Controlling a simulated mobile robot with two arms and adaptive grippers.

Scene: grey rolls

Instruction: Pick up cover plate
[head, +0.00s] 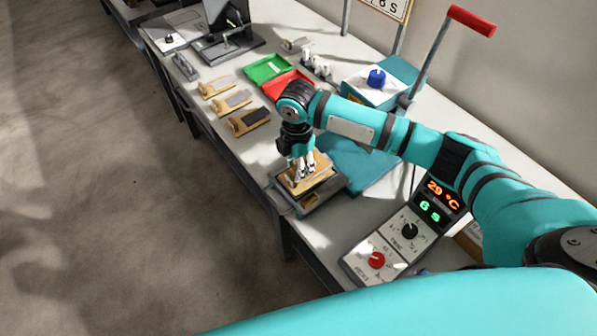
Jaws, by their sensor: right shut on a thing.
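My right gripper (303,170) points down over a tan plate, which I take for the cover plate (322,181), and is shut on it. The plate sits at or just above a low grey block-like fixture (312,203) near the front edge of the bench. I cannot tell whether plate and fixture touch. The fingers hide part of the plate's top. My left gripper is not in view.
A control panel (405,232) with knobs and lit digits stands right of the fixture. Behind are red (287,83) and green (267,68) trays and a teal press with a red-handled lever (470,20). Several small wooden boards line the bench's front edge at left.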

